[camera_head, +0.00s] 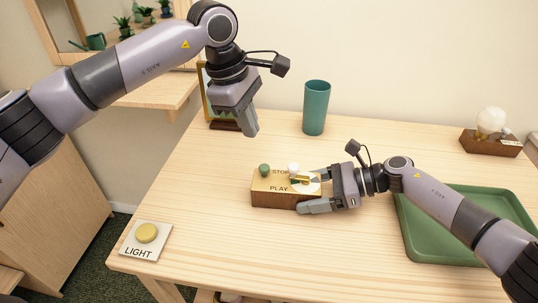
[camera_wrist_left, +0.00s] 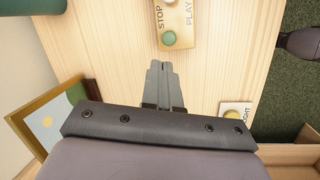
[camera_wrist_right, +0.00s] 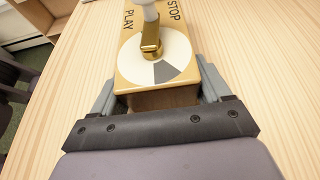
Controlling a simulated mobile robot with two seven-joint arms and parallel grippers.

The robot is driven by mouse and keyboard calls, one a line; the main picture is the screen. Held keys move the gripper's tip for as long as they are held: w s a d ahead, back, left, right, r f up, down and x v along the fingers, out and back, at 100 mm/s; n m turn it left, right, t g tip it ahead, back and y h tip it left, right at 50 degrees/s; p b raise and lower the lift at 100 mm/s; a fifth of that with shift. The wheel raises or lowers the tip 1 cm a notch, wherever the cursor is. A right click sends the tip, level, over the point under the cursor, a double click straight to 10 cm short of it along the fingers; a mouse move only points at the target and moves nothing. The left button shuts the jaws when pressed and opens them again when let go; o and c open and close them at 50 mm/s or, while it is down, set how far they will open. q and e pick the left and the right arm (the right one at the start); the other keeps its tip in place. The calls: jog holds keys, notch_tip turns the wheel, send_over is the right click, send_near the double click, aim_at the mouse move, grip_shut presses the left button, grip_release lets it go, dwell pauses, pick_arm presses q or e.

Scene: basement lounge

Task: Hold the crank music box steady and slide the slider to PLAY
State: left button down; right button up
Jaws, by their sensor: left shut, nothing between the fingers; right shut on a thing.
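The crank music box (camera_head: 287,201) is a wooden block with a gold top, lying on the table with STOP and PLAY lettering. A green knob (camera_head: 264,170) sits at its left end, by the STOP side; it also shows in the left wrist view (camera_wrist_left: 170,40). A brass crank with a white knob (camera_head: 293,168) stands on a white and grey disc (camera_wrist_right: 158,58) at its right end. My right gripper (camera_head: 308,193) is shut on the box's right end, one finger on each side. My left gripper (camera_head: 252,133) is shut and empty above the table, behind and left of the box.
A teal cup (camera_head: 316,108) and a picture frame (camera_wrist_left: 42,118) stand at the back. A green tray (camera_head: 470,257) lies at right, under my right arm. A LIGHT button plate (camera_head: 146,241) is at the front left corner. A bulb on a wooden base (camera_head: 490,142) stands back right.

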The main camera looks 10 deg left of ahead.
aim_at(264, 171)
pick_arm(q)
jog(key=m+y, duration=0.1)
jog(key=m, duration=0.3)
jog(key=w+d+r+m+t+y, duration=0.1)
jog(key=m, duration=0.3)
jog(key=w+d+r+m+t+y, duration=0.1)
jog(key=m, duration=0.3)
jog(key=shift+d, duration=0.25)
jog(key=shift+s+f, duration=0.2)
jog(key=shift+f, duration=4.95)
